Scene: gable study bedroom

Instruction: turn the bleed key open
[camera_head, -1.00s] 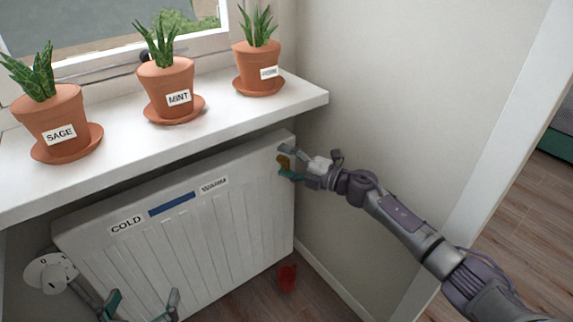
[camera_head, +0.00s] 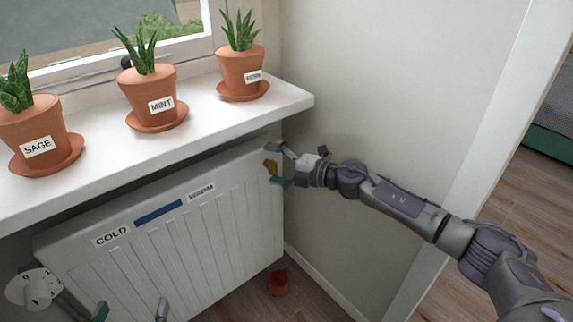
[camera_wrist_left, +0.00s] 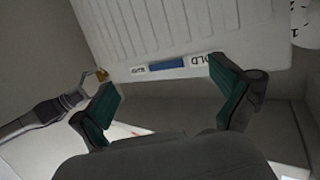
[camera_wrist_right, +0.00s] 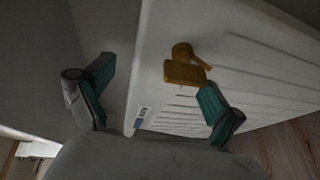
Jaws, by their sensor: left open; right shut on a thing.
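The brass bleed key (camera_head: 270,166) sits at the upper right end of the white radiator (camera_head: 180,245). It shows larger in the right wrist view (camera_wrist_right: 184,72), with a flat plate and a thin lever. My right gripper (camera_head: 276,165) is at the key and shut on it; one finger overlaps the key's edge in the right wrist view, and the exact contact is hard to see. My left gripper (camera_head: 131,306) is open and empty in front of the radiator's lower left, partly cut off by the frame. The left wrist view shows its fingers wide apart (camera_wrist_left: 163,78).
Potted plants labelled SAGE (camera_head: 40,140) and MINT (camera_head: 150,95) and a third pot (camera_head: 240,70) stand on the white sill (camera_head: 200,122) above. A dial (camera_head: 38,290) is at the radiator's left. A red cup (camera_head: 278,283) stands on the floor. The wall is close behind my right gripper.

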